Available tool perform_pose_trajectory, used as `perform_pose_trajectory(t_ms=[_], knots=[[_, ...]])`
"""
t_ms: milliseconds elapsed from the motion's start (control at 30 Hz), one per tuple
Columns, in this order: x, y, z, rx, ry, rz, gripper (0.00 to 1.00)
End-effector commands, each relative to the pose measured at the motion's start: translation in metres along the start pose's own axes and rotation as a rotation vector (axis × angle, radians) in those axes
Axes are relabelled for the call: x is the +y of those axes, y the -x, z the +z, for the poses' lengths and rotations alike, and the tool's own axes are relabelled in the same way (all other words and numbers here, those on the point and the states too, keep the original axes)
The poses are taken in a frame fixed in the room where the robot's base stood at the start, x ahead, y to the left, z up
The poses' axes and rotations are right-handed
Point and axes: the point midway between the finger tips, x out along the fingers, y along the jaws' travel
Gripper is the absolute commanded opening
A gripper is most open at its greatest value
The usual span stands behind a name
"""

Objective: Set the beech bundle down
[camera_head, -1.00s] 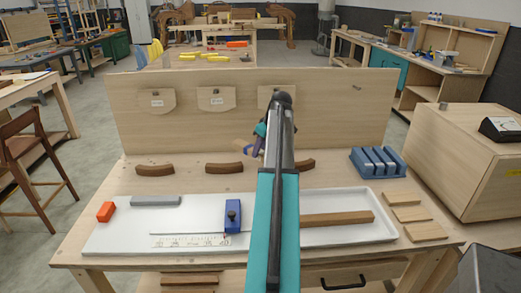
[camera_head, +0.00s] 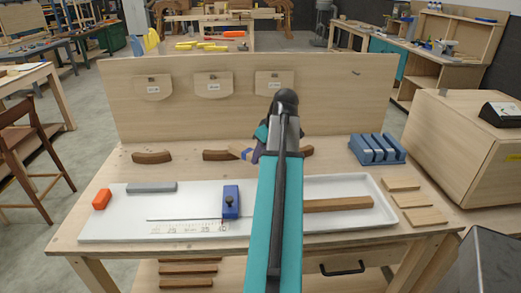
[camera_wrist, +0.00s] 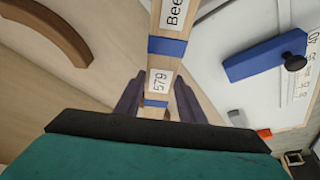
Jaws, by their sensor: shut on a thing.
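The beech bundle (camera_wrist: 168,48) is a pale wooden length with blue bands, a label starting "Bee" and a tag reading 579. My gripper (camera_wrist: 156,103) is shut on it, a dark purple finger on each side. I cannot tell whether the bundle touches the bench.
A white tray (camera_head: 110,226) lies along the bench front, with a blue stop block (camera_head: 231,203) above a printed scale and a brown strip (camera_head: 338,204). Curved brown pieces (camera_head: 152,157) line the back. A blue slotted block (camera_head: 377,149) and pale wooden plates (camera_head: 411,200) are at right.

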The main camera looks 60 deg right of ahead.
Motion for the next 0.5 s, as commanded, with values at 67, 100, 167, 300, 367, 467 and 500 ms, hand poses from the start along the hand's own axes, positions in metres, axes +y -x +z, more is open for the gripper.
perform_pose_trajectory(t_ms=[67,100,167,300,367,467,500], knots=[[-0.009,0.002,0.008,0.002,0.0,0.002,0.0],[-0.012,0.004,0.011,0.002,0.001,0.002,0.0],[-0.016,0.005,0.014,0.002,0.001,0.002,0.0],[-0.023,0.008,0.02,0.001,0.001,0.001,0.0],[-0.024,0.009,0.022,0.001,0.001,0.0,0.0],[-0.026,0.01,0.023,0.001,0.001,0.0,0.0],[-0.026,0.01,0.024,0.001,0.001,0.0,0.0]])
